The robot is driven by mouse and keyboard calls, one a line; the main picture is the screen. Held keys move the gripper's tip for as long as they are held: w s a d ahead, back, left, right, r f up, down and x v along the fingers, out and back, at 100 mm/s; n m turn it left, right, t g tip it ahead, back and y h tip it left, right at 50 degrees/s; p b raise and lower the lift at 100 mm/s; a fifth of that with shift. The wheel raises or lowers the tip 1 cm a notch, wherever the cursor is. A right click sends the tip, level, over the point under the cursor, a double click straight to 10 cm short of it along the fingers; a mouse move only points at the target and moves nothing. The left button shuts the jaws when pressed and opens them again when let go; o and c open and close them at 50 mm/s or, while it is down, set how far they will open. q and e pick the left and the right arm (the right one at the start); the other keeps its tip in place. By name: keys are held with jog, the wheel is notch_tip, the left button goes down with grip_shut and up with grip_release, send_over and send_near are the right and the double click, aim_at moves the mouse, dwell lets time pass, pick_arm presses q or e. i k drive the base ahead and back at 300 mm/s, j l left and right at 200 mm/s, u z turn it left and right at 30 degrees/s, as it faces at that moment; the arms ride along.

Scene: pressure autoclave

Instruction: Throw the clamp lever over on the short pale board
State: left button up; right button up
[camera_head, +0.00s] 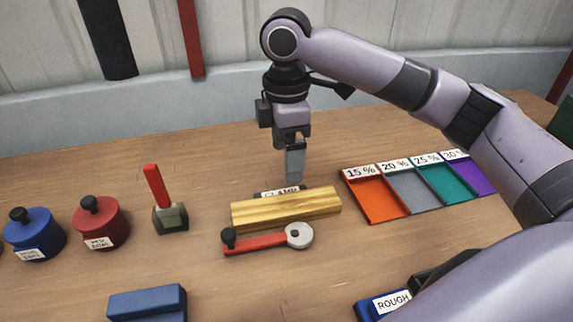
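A short pale board (285,209) lies on the wooden table near the middle, with visible grain. Just behind it is a label reading "CLAMP" (279,193), partly hidden by the board. My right gripper (294,178) points down above the label, behind the board and apart from the lever. Its fingers overlap in this view, so their opening is unclear. My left gripper is out of view.
A red handle (155,187) stands on a green base to the left. Red (101,224) and blue (34,234) knobbed pots are farther left. Coloured trays (372,199) lie right. A blue block (147,305) and a "ROUGH" box (385,304) are at the front.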

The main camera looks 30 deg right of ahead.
aim_at(298, 235)
jog(key=k, duration=1.5)
